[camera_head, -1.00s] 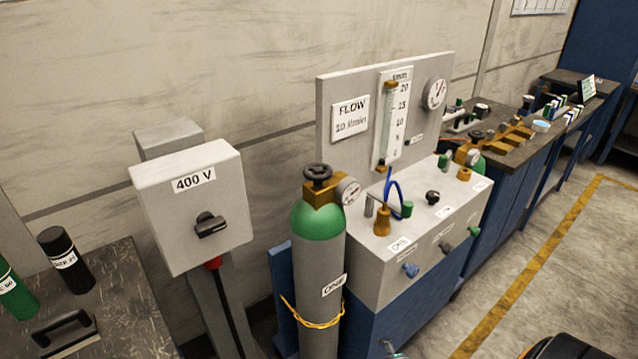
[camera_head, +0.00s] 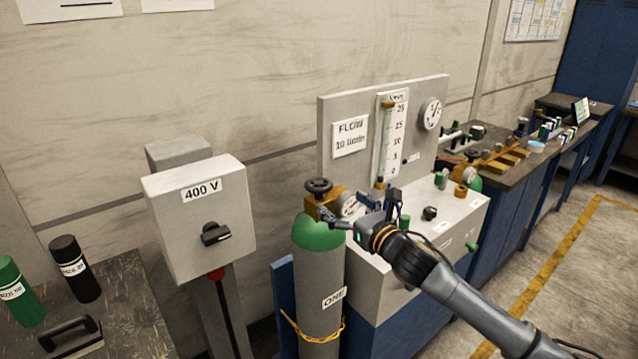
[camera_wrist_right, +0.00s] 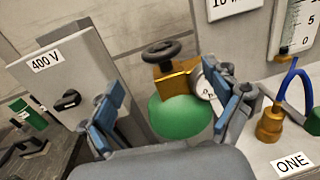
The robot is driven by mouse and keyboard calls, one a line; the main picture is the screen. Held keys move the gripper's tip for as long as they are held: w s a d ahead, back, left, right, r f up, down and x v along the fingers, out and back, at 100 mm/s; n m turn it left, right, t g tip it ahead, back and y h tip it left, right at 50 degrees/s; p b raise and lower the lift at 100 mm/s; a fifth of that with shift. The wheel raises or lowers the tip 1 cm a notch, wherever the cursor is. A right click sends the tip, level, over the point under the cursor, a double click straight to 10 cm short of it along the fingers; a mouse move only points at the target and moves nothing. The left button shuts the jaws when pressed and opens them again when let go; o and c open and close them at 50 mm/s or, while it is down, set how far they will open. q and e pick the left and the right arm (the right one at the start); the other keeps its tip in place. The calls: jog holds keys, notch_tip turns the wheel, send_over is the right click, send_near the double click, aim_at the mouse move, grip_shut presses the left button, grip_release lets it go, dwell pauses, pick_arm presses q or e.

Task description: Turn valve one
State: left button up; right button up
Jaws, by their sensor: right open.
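Valve one is the black handwheel (camera_head: 319,187) on the brass valve body (camera_head: 322,203) of the green-topped grey cylinder (camera_head: 319,268), labelled ONE. My right gripper (camera_head: 343,211) comes in from the right, its fingers beside the brass body and gauge, below the wheel's level. It is open and empty. In the right wrist view the handwheel (camera_wrist_right: 162,50) stands upright beyond and above the spread blue-padded fingers (camera_wrist_right: 168,98), clear of both. The green shoulder (camera_wrist_right: 180,117) shows between them. The pressure gauge (camera_head: 350,206) is partly hidden by the gripper. My left gripper is out of view.
A 400 V switch box (camera_head: 200,220) stands left of the cylinder. A grey flow panel (camera_head: 345,106) and bench box (camera_head: 452,217) with fittings stand close on the right. A yellow chain (camera_head: 313,336) circles the cylinder. The wall is close behind.

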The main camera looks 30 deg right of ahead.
aim_at(319, 182)
jog(key=w+p, duration=0.2)
jog(key=w, duration=0.7)
jog(key=shift+w+d, duration=0.1)
jog(key=shift+d, duration=0.1)
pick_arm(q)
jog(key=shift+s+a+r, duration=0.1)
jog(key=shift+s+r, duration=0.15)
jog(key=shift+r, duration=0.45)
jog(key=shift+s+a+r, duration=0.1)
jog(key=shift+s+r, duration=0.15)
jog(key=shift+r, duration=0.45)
pick_arm(e)
jog(key=shift+w+f, duration=0.15)
jog(key=shift+w, duration=0.6)
jog(key=c, duration=1.2)
jog(key=shift+o, duration=0.2)
